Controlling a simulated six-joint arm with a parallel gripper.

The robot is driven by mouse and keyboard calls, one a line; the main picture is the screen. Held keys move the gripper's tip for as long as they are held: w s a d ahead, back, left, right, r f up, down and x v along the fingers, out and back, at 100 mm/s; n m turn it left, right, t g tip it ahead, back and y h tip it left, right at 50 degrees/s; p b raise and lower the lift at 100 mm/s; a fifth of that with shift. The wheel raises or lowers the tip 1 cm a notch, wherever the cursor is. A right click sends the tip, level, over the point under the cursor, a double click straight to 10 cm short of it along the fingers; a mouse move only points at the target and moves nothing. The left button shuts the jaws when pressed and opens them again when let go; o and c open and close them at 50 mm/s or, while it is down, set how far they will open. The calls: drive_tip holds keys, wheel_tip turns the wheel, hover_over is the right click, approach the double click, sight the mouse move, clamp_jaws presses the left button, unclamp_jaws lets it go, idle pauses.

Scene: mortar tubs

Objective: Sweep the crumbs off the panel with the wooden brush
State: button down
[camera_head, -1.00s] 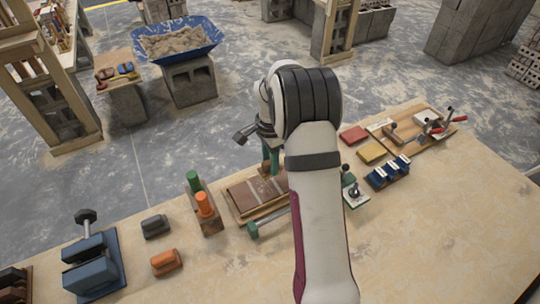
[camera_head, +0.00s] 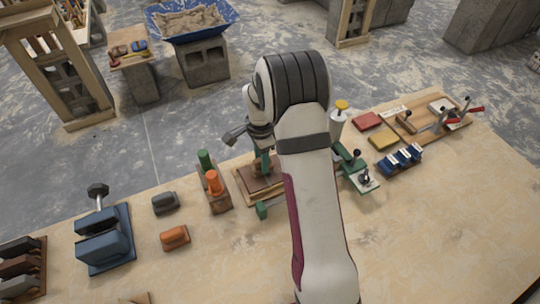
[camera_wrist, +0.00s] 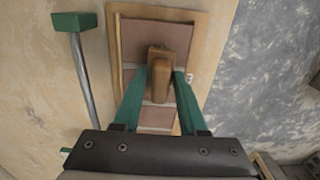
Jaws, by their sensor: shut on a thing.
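The panel is a board of reddish-brown tiles in a pale wooden frame (camera_wrist: 200,55); part of it shows in the head view (camera_head: 247,180), below my gripper (camera_head: 262,165). In the wrist view, my gripper (camera_wrist: 160,80) has its green fingers closed on the wooden brush (camera_wrist: 159,58) from both sides. The brush is over the middle of the tiles; I cannot tell whether it touches them. A few pale specks show by the right finger, but I cannot tell crumbs from joints. My arm hides the panel's right side in the head view.
A green-ended metal-shafted tool (camera_wrist: 72,22) lies left of the panel. A wooden holder with green and orange handles (camera_head: 213,188) stands left. A blue clamp-like block (camera_head: 105,240), dark block (camera_head: 165,203) and orange block (camera_head: 174,238) are farther left. The front right table is clear.

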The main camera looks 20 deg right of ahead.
drive_tip(key=shift+a, duration=0.85)
drive_tip(key=shift+s+d, duration=0.1)
drive_tip(key=shift+s, duration=0.4)
drive_tip(key=shift+d, duration=3.75)
drive_tip(key=shift+s+a, duration=0.35)
drive_tip(key=shift+a, duration=3.45)
wheel_tip(320, 180, up, 8)
drive_tip(key=shift+r, duration=0.1)
drive_tip(key=shift+s, duration=0.15)
